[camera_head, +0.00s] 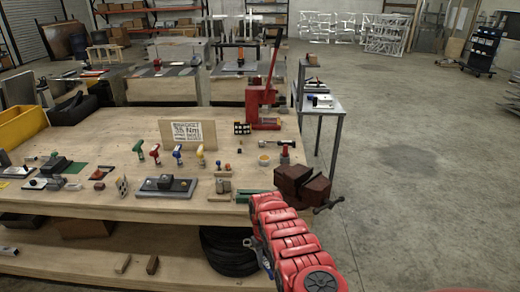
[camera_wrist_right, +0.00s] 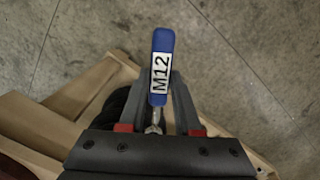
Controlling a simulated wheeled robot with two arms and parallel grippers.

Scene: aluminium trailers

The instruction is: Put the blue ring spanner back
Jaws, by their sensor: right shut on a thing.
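The blue ring spanner (camera_wrist_right: 163,52) has a blue handle with a white M12 label and shows in the right wrist view. My right gripper (camera_wrist_right: 158,112) is shut on it. The handle points away from the palm, and a metal part shows at the near end between the fingers. The ring itself is hidden or too small to make out. In the head view a small blue part of the spanner (camera_head: 267,265) shows beside my red right arm, low in front of the bench's front edge. My left gripper is not in view.
The wooden bench (camera_head: 110,207) carries several colour-handled tools, a torque sign (camera_head: 187,133), a red press (camera_head: 262,103) and a dark red vice (camera_head: 301,186) at its right corner. Black tyres (camera_head: 228,250) sit below. The concrete floor on the right is clear.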

